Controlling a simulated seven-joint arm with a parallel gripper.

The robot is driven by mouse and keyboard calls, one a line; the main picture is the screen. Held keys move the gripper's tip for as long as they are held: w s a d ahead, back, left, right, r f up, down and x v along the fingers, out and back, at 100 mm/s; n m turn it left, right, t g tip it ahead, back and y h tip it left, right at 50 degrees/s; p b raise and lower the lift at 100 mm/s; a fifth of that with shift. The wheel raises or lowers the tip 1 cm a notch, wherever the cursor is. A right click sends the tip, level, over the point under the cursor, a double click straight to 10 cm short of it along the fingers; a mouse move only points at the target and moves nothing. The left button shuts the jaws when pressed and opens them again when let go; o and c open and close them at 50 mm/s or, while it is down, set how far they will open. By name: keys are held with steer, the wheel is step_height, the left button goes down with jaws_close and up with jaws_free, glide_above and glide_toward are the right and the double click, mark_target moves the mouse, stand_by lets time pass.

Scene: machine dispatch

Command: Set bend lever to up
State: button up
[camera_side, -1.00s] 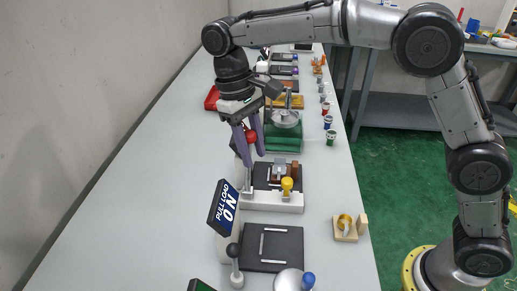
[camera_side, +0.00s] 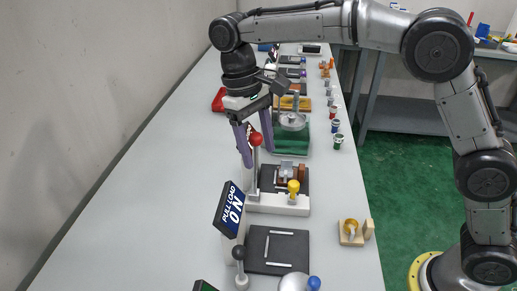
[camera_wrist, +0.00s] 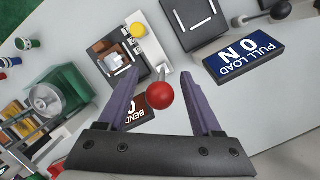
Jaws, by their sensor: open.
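The bend lever is a silver rod with a red ball knob (camera_side: 256,139), beside the dark bending plate (camera_side: 266,179) on its white base. In the side view the rod stands nearly upright. My gripper (camera_side: 258,159) has two purple fingers, open and pointing down, level with the upper part of the lever. In the wrist view the red knob (camera_wrist: 160,95) lies between the spread fingers, with a visible gap on each side. A dark sign reading BEND (camera_wrist: 128,113) is partly hidden by the left finger.
A PULL LOAD display (camera_side: 229,210) and a dark plate with a black-knobbed lever (camera_side: 239,253) stand nearer the camera. A yellow knob (camera_side: 293,186) is close to the right of the lever. A green machine (camera_side: 292,139) stands behind. The table's left side is clear.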

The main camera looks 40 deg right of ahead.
mark_target(254, 133)
steer(key=shift+v, duration=3.4)
steer(key=s+d+r+m+t+y, duration=0.1)
steer(key=s+d+r+m+t, duration=0.25)
steer(key=s+d+r, duration=0.85)
steer(key=s+d+f+t, duration=0.2)
steer(key=s+d+f, duration=0.45)
steer(key=s, duration=0.35)
steer(key=s+f+n+t, duration=0.1)
steer(key=s+f+t, duration=0.1)
steer(key=f, duration=0.9)
steer(key=shift+s+d, duration=0.45)
steer(key=shift+s, duration=0.4)
steer(key=shift+n+t, duration=0.25)
